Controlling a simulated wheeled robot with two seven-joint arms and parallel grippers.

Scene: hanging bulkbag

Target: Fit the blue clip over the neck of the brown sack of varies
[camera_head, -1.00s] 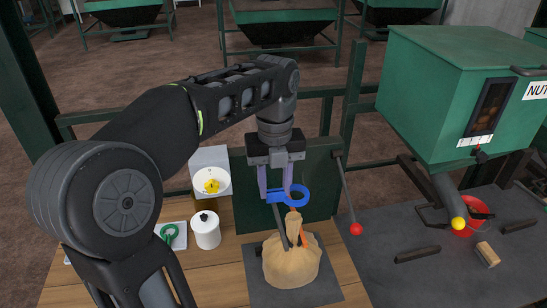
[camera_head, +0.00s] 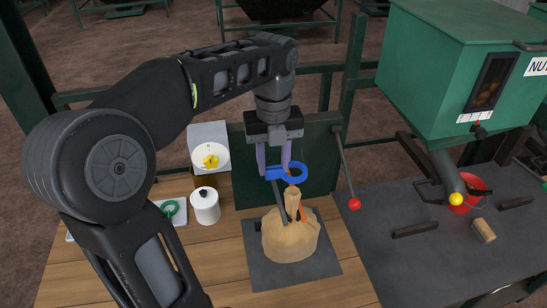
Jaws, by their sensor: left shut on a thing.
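The brown sack (camera_head: 290,240) stands upright on a dark square plate on the wooden table, its gathered neck (camera_head: 292,202) pointing up. My left gripper (camera_head: 273,163) points down above the sack and is shut on the blue clip (camera_head: 293,174). The clip's ring sticks out to the right of the fingers, just above the top of the neck. I cannot tell whether the ring touches the neck. A dark rod and an orange piece show beside the neck. My right gripper is not in view.
A green panel (camera_head: 322,160) stands behind the sack, with a red-knobbed lever (camera_head: 354,203) on its right. A white canister (camera_head: 205,206), a dial scale (camera_head: 210,158) and a green ring (camera_head: 170,208) are at left. A green hopper (camera_head: 445,90) and red bucket (camera_head: 470,190) are at right.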

